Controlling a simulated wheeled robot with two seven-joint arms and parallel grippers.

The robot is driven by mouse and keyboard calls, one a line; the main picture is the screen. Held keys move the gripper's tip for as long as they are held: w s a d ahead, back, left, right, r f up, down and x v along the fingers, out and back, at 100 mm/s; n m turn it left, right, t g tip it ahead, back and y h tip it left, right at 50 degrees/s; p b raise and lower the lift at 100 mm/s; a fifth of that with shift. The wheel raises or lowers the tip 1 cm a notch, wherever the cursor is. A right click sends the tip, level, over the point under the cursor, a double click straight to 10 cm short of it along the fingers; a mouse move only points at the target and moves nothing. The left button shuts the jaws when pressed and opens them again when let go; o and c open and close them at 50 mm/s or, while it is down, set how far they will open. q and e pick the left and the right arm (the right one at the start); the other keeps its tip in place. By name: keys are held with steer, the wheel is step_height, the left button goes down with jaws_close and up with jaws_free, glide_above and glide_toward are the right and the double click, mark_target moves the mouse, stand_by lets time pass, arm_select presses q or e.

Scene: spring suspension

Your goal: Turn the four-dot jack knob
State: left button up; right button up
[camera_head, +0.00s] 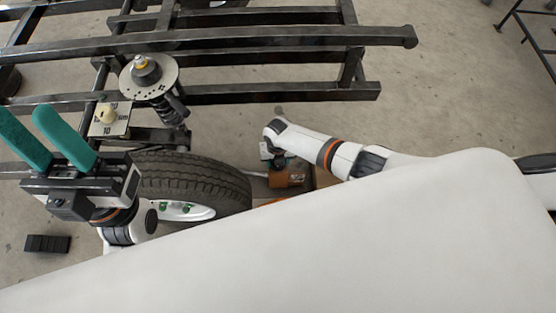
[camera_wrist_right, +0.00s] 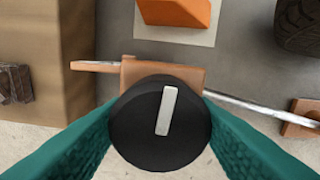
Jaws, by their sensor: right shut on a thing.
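A round black knob (camera_wrist_right: 150,135) with a white pointer bar fills the middle of the right wrist view. The bar stands nearly upright, its top leaning slightly right. The teal fingers of my right gripper (camera_wrist_right: 162,118) are shut on the knob's sides. No dots show on it. The knob sits in front of an orange block (camera_wrist_right: 185,75). In the head view my right arm reaches down to an orange-brown part (camera_head: 290,178) beside the tyre, and its fingers are hard to make out. My left gripper (camera_head: 24,112) is open and empty, its teal fingers spread.
A black tyre (camera_head: 195,180) stands between my arms. Dark frame rails (camera_head: 220,45) cross the top, with a spring strut (camera_head: 165,95) under a round dotted plate (camera_head: 135,82). A square plate (camera_head: 98,128) with a pale knob is near my left fingers. Open floor lies right.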

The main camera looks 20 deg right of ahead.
steer(key=shift+n, duration=0.8)
steer(key=o, duration=1)
